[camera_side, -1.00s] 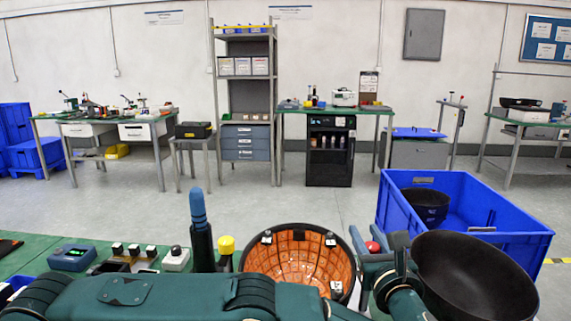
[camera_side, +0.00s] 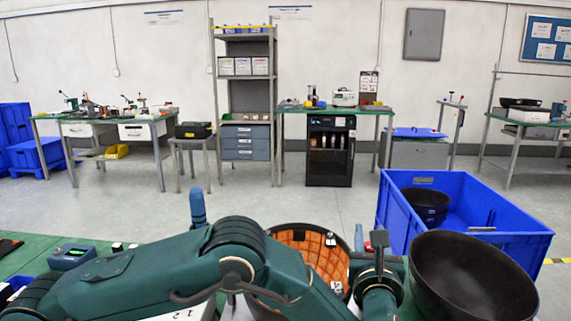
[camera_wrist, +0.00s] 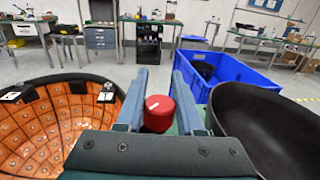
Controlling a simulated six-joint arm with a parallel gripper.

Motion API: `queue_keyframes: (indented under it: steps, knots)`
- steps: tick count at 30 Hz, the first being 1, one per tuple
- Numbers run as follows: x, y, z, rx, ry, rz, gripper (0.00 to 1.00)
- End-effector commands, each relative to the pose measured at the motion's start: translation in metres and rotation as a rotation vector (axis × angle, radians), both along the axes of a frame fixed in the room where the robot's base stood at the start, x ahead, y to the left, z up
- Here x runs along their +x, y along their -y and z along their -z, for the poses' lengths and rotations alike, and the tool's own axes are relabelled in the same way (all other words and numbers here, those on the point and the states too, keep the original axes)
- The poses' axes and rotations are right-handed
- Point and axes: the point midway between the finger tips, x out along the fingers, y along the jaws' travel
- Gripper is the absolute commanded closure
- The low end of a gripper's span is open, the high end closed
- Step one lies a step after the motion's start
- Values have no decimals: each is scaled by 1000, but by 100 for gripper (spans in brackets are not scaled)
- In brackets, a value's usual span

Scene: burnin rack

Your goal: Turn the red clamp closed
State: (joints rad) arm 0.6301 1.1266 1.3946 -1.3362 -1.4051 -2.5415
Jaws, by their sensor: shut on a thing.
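The red clamp shows as a round red knob (camera_wrist: 158,114) with a small white mark, in the wrist view. My gripper (camera_wrist: 160,82) has its two blue fingers on either side of this knob and is shut on it. I cannot see the clamp's body below the knob.
A black bowl with an orange grid lining (camera_wrist: 45,125) stands left of the gripper. A plain black bowl (camera_wrist: 262,125) stands close on the right. A blue crate (camera_side: 480,238) holding black bowls is behind. A blue-topped tool (camera_side: 198,208) stands left.

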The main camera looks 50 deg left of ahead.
Motion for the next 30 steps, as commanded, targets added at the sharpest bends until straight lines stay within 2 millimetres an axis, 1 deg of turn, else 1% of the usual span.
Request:
queue_keyframes:
  steps: [5,6,7,8,18,20,27,30]
  knots:
    - [0,1,-1,0,3,2,100]
    - [0,1,-1,0,3,1,48]
    - [0,1,-1,0,3,1,37]
    - [0,1,-1,0,2,1,34]
    - [-3,3,0,1,0,-1,34]
    - [-7,6,0,1,1,0,34]
    - [-32,27,0,1,1,3,34]
    - [-39,31,-1,0,1,1,34]
